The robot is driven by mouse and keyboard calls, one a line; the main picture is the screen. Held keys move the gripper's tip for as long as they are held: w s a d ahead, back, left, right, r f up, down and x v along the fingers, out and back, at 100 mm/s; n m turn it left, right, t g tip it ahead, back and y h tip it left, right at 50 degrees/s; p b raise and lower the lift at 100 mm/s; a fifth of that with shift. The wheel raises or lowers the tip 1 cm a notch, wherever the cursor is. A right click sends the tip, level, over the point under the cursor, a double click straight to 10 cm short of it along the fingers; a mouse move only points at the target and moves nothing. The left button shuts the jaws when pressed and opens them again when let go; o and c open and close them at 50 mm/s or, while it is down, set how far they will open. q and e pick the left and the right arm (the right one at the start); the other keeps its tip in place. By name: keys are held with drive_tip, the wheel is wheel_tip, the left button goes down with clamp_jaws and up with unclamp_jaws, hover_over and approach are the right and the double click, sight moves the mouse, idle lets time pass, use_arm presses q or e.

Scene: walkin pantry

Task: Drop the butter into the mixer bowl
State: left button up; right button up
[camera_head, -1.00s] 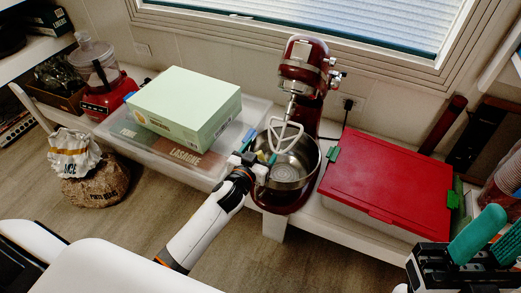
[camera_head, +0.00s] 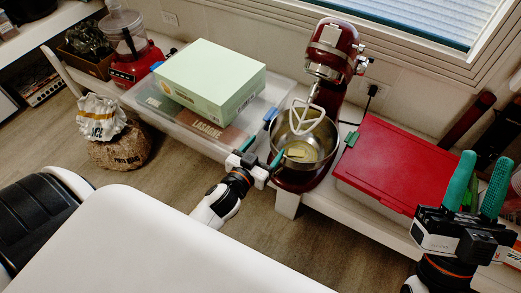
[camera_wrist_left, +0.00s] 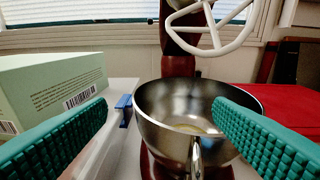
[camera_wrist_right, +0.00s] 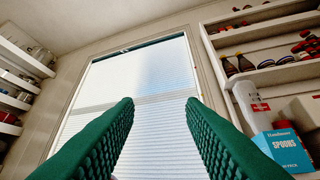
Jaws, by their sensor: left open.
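The metal mixer bowl (camera_head: 331,157) sits under the raised white beater (camera_head: 307,117) of the red stand mixer (camera_head: 331,53). A pale yellow block, which looks like the butter (camera_head: 299,152), lies inside the bowl. In the left wrist view the bowl (camera_wrist_left: 168,105) is just ahead, with a small yellowish patch low inside. My left gripper (camera_head: 263,146) is open and empty at the bowl's near left rim. Its teal fingers are spread apart in its wrist view (camera_wrist_left: 160,108). My right gripper (camera_head: 483,165) is open and empty, pointing up at the right.
A pale green box (camera_head: 207,78) rests on a clear container (camera_head: 178,125) left of the mixer. A red-lidded bin (camera_head: 399,165) stands to the right. Bags (camera_head: 119,150) sit on the floor at left.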

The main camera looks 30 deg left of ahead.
use_arm(q)
drive_tip(key=s+d+r+m+t+h, duration=0.1)
drive_tip(key=s+d+r+t+h, duration=0.1)
drive_tip(key=r, duration=0.8)
drive_tip(key=s+d+r+t+h, duration=0.2)
drive_tip(key=s+d+r+t, duration=0.1)
drive_tip(key=r, duration=0.7)
drive_tip(key=s+d+r+m+t+h, duration=0.1)
drive_tip(key=s+r+t, duration=0.3)
drive_tip(key=r, duration=0.7)
drive_tip(key=shift+d+m+h, duration=0.3)
drive_tip(key=shift+d+h, duration=0.3)
drive_tip(key=shift+d, duration=0.2)
use_arm(e)
drive_tip(key=shift+w+f+g+h, duration=0.4)
drive_tip(key=shift+w+f+g, duration=0.1)
drive_tip(key=shift+w+f, duration=0.1)
use_arm(q)
drive_tip(key=shift+f, duration=0.1)
use_arm(e)
drive_tip(key=shift+a+r, duration=0.1)
